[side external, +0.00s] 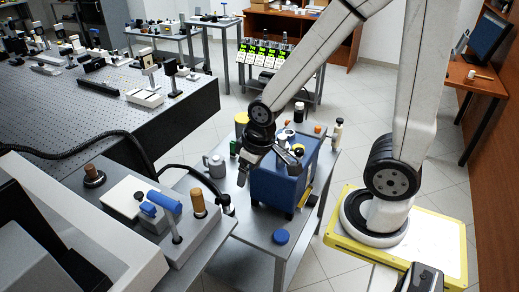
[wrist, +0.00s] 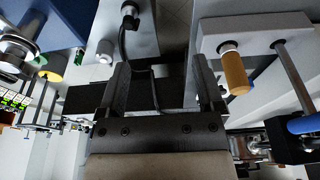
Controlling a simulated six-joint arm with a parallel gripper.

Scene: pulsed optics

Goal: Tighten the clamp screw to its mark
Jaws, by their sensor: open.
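My gripper (side external: 243,172) is beside the blue box on the cart, pointing down. In the wrist view its two black fingers (wrist: 161,78) are spread apart with nothing held between them. A grey block (side external: 200,238) on the left bench carries an upright tan cylindrical handle (side external: 197,203) and a blue handle (side external: 163,205) on a metal post. The tan handle (wrist: 235,72) and blue handle (wrist: 304,123) also show right of the fingers in the wrist view, apart from them. I cannot tell which part is the clamp screw, and no mark is readable.
The blue box (side external: 275,186) stands on a grey cart (side external: 258,234) with a grey mug (side external: 215,164), small bottles and a blue cap (side external: 281,237). A black hose (side external: 187,172) runs between bench and cart. A brown knob (side external: 94,176) stands at the left. The optical table (side external: 130,120) lies behind.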

